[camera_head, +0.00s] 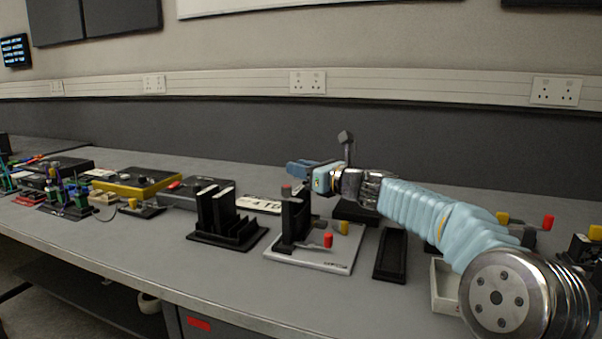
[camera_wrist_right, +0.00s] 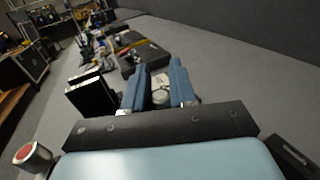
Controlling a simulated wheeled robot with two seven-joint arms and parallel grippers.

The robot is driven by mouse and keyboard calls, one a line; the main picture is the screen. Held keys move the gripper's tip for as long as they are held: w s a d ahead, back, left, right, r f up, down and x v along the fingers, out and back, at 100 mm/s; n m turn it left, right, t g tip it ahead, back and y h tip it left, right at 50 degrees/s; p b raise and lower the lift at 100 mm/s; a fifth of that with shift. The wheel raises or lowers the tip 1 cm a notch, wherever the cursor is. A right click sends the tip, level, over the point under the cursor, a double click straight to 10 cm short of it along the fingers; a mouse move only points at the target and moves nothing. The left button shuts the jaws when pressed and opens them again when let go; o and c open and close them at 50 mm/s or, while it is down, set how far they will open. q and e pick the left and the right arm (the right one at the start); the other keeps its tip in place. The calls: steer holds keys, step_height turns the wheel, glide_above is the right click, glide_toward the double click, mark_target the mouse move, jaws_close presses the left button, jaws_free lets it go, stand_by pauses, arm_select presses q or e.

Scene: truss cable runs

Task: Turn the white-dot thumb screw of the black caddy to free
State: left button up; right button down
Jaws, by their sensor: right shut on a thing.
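My right gripper (camera_head: 296,169) reaches in from the right, its blue fingers pointing left above the bench. In the right wrist view the fingers (camera_wrist_right: 162,88) are shut on a small pale round part (camera_wrist_right: 160,98). No white dot can be made out, so I cannot tell if this is the thumb screw. A black slotted holder (camera_head: 225,228) with upright plates stands left of the gripper; it also shows in the right wrist view (camera_wrist_right: 88,96). I cannot tell for certain that it is the caddy. My left gripper is not in view.
A pale plate (camera_head: 312,258) carries a black upright bracket (camera_head: 293,222) and red and yellow knobs, below the gripper. A long black tray (camera_head: 390,257) lies right of it. A yellow-edged box (camera_head: 140,184) and several small fixtures crowd the left. The bench front is clear at centre left.

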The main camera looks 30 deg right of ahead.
steer(key=c, duration=1)
jaws_free()
steer(key=b+v, duration=0.2)
steer(key=v, duration=1.1)
steer(key=shift+s, duration=0.4)
steer(key=shift+d, duration=0.1)
